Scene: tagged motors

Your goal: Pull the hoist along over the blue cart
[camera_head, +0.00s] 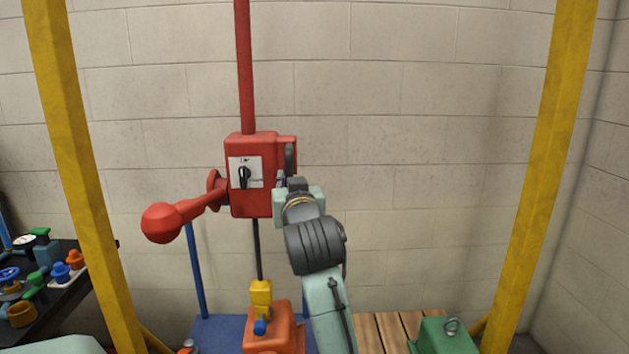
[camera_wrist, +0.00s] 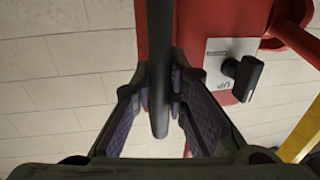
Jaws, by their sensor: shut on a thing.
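The red hoist (camera_head: 247,195) hangs on a red pole (camera_head: 244,70). It has a red crank with a round knob (camera_head: 162,223), a white plate and a black switch (camera_wrist: 243,77). My gripper (camera_head: 286,193) is shut on a dark upright handle (camera_wrist: 160,60) at the hoist's right side. The handle's lower end shows between the fingers in the wrist view. A dark rod (camera_head: 257,248) runs down to a yellow hook block (camera_head: 261,293) at an orange motor (camera_head: 277,331). The blue cart (camera_head: 213,331) is behind the motor, partly hidden; I cannot tell if they touch.
Yellow posts stand at left (camera_head: 75,170) and right (camera_head: 548,170). A wooden slatted surface (camera_head: 382,330) and a green motor with a ring (camera_head: 445,338) are at lower right. A dark table (camera_head: 68,318) with coloured parts is at left. A block wall stands behind.

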